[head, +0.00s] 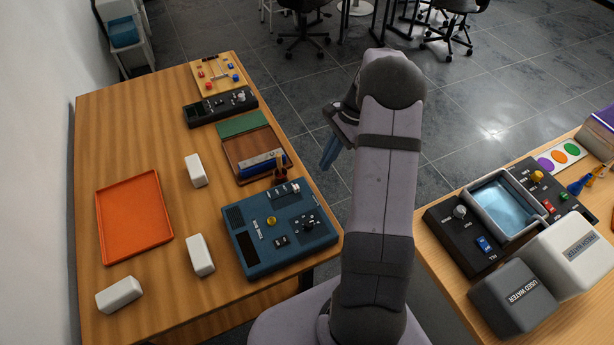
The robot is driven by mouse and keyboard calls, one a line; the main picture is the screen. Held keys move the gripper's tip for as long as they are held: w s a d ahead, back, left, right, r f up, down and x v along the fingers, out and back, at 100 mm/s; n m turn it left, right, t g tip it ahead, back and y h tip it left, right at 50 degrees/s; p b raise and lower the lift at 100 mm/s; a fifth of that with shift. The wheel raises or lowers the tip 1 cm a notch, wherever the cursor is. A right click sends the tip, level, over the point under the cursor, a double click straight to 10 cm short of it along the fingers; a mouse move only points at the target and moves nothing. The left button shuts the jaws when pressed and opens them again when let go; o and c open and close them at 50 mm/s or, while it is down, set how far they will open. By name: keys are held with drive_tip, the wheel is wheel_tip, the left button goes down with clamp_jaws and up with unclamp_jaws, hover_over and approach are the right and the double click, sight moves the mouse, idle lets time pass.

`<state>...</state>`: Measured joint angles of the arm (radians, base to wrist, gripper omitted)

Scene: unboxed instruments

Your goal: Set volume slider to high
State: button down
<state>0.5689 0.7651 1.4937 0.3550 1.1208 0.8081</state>
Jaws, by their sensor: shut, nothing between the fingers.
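A dark blue instrument box (262,262) lies at the near right edge of the left table. It carries a yellow button, a black dial and a pale strip with small marks near its far edge. A long black device (195,115) with a round knob sits farther back on the same table. The lettering is too small to tell which control is the volume slider or where it is set. My gripper (328,165) has blue fingers and hangs over the gap between the tables, right of the blue box and apart from it. It is shut and empty.
An orange tray (110,225), several white blocks (196,170) and a brown-green case (240,128) lie on the left table. A wooden panel (203,88) is at its far end. The right table holds a water-basin device (465,262) and containers (515,300).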

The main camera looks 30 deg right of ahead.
sight(276, 200)
drive_tip(key=p+x, duration=0.1)
drive_tip(key=x, duration=0.3)
drive_tip(key=shift+a+f, duration=0.2)
drive_tip(key=shift+f, duration=0.15)
drive_tip(key=a+p, duration=0.2)
drive_tip(key=a, duration=0.1)
drive_tip(key=shift+f, duration=0.25)
drive_tip(key=shift+a+f+p, duration=0.15)
drive_tip(key=shift+a+p, duration=0.25)
drive_tip(key=shift+a, duration=0.2)
drive_tip(key=a, duration=0.8)
drive_tip(key=shift+a, duration=0.1)
